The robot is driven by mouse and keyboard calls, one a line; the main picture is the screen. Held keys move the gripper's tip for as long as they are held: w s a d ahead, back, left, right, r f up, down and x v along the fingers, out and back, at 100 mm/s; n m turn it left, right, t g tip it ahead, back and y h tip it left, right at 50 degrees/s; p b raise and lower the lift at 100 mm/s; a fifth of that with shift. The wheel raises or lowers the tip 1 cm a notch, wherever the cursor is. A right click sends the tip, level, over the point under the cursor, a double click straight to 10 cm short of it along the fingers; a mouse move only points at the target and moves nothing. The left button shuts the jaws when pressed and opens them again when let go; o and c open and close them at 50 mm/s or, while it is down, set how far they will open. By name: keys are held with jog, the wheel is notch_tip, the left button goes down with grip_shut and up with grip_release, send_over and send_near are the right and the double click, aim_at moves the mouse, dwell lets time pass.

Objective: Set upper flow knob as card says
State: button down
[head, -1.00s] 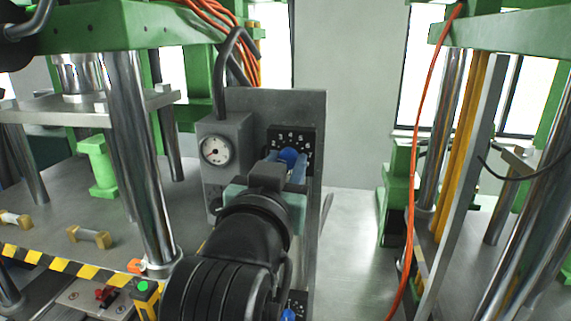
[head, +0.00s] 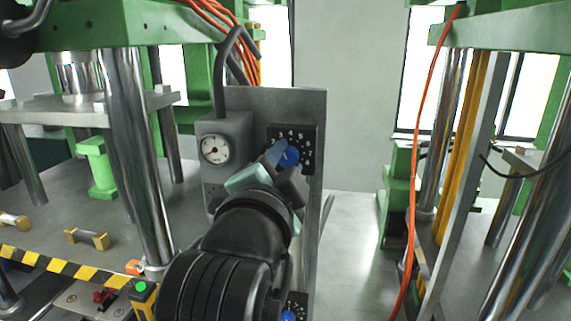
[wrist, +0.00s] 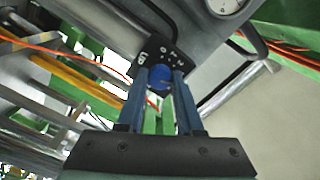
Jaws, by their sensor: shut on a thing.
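The upper flow knob (head: 289,156) is blue and sits on a black dial plate (head: 307,140) with white numbers, on a grey upright panel. In the wrist view the knob (wrist: 160,78) is between the two blue fingers of my gripper (wrist: 163,82). My gripper (head: 281,157) is shut on the knob and is tilted in the head view. The knob's pointer and its exact setting are hidden by the fingers. A second blue knob (head: 288,316) shows at the bottom edge of the head view. I cannot make out a card.
A round gauge (head: 215,149) on a grey box is left of the dial plate. A black cable (head: 221,75) runs above it. Green presses with steel columns (head: 138,150) stand on both sides. An orange cable (head: 413,190) hangs at the right.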

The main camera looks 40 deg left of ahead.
jog(key=m+b, duration=0.1)
jog(key=m, duration=0.4)
jog(key=shift+f+m, duration=0.1)
jog(key=shift+m, duration=0.2)
jog(key=m+b, duration=0.1)
jog(key=m, duration=0.3)
jog(key=shift+m+b, duration=0.35)
jog(key=shift+m, duration=0.05)
jog(key=c, duration=0.6)
grip_release()
jog(key=shift+o, duration=0.2)
